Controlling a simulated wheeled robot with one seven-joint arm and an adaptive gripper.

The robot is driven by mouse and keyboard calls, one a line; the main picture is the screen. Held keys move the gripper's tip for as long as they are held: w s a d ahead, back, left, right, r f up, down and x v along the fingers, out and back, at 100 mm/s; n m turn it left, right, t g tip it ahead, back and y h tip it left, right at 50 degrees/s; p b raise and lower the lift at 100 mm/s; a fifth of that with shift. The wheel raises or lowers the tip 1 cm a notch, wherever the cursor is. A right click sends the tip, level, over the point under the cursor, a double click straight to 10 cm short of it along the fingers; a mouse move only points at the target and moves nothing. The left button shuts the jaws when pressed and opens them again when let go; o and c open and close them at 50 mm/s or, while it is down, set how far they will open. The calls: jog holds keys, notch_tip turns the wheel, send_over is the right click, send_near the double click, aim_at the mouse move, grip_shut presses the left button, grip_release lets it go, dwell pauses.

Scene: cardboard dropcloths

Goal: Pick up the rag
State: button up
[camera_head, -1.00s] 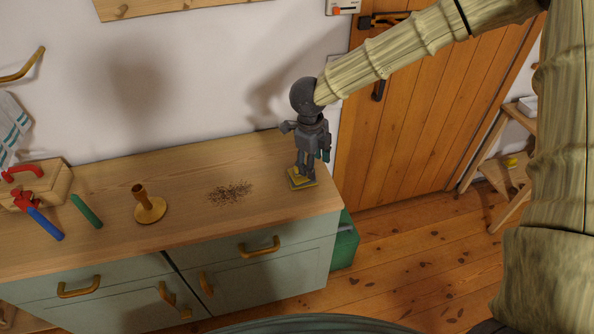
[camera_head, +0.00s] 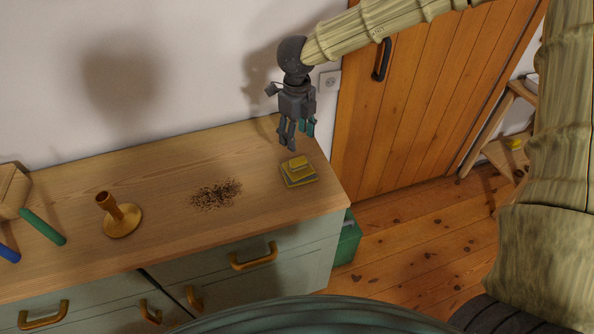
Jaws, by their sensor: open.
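The rag (camera_head: 298,175) looks like a small folded stack, yellow with a grey-blue layer. It lies on the wooden counter top (camera_head: 160,165) near its right end. My gripper (camera_head: 298,142) hangs above the rag with its fingers pointing down. It is open and empty, and a gap shows between the fingertips and the rag. No part of the rag is hidden by the gripper.
Dark crumbs (camera_head: 216,194) are scattered left of the rag. A brass candlestick (camera_head: 121,218) stands further left, then a green stick (camera_head: 43,227) and a blue one (camera_head: 8,252). The wall is close behind; a wooden door (camera_head: 430,100) is at the right.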

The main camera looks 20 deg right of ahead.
aim_at(298, 160)
jog(key=shift+a+f, duration=0.15)
jog(key=shift+f, duration=0.3)
notch_tip(298, 160, down, 4)
jog(key=shift+f+p, duration=0.15)
jog(key=shift+p, duration=0.5)
jog(key=shift+s+f+p, duration=0.2)
jog(key=shift+f+p, duration=0.35)
jog(key=shift+f, duration=0.35)
jog(key=shift+d+f+p, duration=0.15)
jog(key=shift+f+p, duration=0.15)
jog(key=shift+f, duration=0.65)
jog(key=shift+d+f+p, duration=0.1)
jog(key=shift+f+p, duration=0.15)
jog(key=shift+f, duration=0.65)
jog(key=shift+c, duration=0.5)
jog(key=c, duration=1)
